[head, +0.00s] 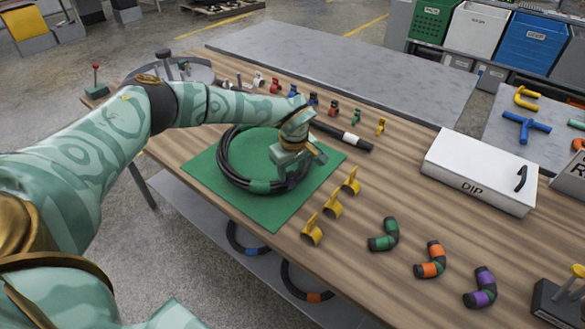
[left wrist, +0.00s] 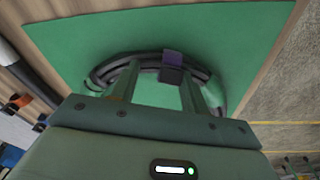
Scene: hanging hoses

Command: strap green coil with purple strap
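The green coil, a black hose loop with a green band (head: 260,186), lies on a green mat (head: 275,214) on the wooden table. My left gripper (head: 293,172) is over the coil's right side, pointing down. In the left wrist view, its two fingers (left wrist: 160,80) stand apart, with the coil (left wrist: 105,72) beyond the tips. The purple strap (left wrist: 172,60) is at the coil between the fingertips, nearer the right finger; I cannot tell if it is closed around the hose. In the head view the gripper mostly hides the strap. My right gripper is not in view.
Yellow clips (head: 333,204) stand right of the mat. Elbow hoses with green, orange and purple (head: 480,288) bands lie at the front right. A white DIP box (head: 480,172) is at the right. Small coloured clips line the back. Other coils (head: 305,283) lie below the table.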

